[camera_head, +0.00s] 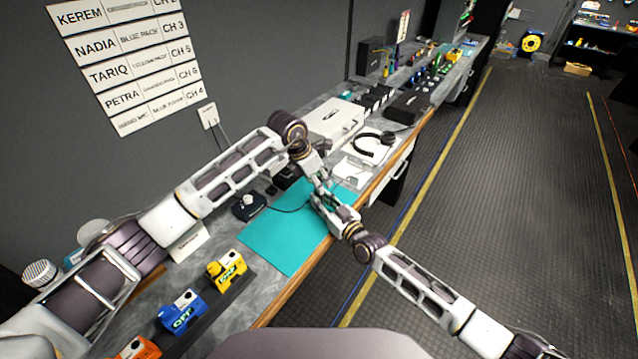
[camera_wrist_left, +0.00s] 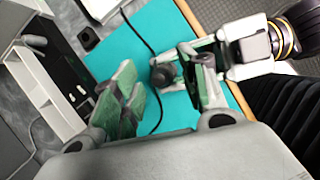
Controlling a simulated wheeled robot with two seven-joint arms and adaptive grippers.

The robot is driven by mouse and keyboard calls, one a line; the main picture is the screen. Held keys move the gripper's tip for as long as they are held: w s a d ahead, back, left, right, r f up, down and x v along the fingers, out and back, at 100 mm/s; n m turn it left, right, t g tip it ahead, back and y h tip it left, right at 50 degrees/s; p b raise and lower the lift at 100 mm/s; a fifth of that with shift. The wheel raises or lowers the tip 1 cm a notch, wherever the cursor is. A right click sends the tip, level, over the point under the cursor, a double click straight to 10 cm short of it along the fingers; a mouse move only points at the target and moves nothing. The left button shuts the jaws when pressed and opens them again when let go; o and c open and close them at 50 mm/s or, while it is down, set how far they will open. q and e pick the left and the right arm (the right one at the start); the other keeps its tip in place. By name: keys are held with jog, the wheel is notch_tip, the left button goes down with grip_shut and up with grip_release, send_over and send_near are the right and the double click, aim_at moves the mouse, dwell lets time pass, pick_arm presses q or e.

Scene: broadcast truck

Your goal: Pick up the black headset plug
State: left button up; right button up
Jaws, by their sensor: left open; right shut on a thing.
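The black headset plug (camera_wrist_left: 163,75) shows in the left wrist view as a dark rounded piece above the turquoise mat (camera_head: 270,240), with a thin black cable (camera_wrist_left: 138,32) running from it. My right gripper (camera_wrist_left: 176,66), coming in from the right, is shut on the plug; in the head view this gripper (camera_head: 325,203) is over the mat's right part. My left gripper (camera_wrist_left: 156,62) is open, with its green-padded fingers on either side of the plug and no clear contact. In the head view my left gripper (camera_head: 318,186) is close to the right one, and the plug is too small to make out.
A black puck-like device (camera_head: 248,206) sits at the mat's left edge. A white case (camera_head: 335,118) and a black headset (camera_head: 373,146) lie behind. Yellow (camera_head: 227,268) and blue (camera_head: 181,311) blocks stand at the front left. The mat's front part is clear.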

pick_arm(q)
grip_shut()
jog(key=shift+r, duration=0.15)
jog(key=shift+r, duration=4.85)
pick_arm(e)
jog(key=o, duration=1.1)
jog(key=shift+s+d, duration=0.1)
jog(key=shift+s, duration=0.05)
jog(key=v, duration=1.1)
jog(key=shift+s+d, duration=0.2)
jog(key=shift+s, duration=0.05)
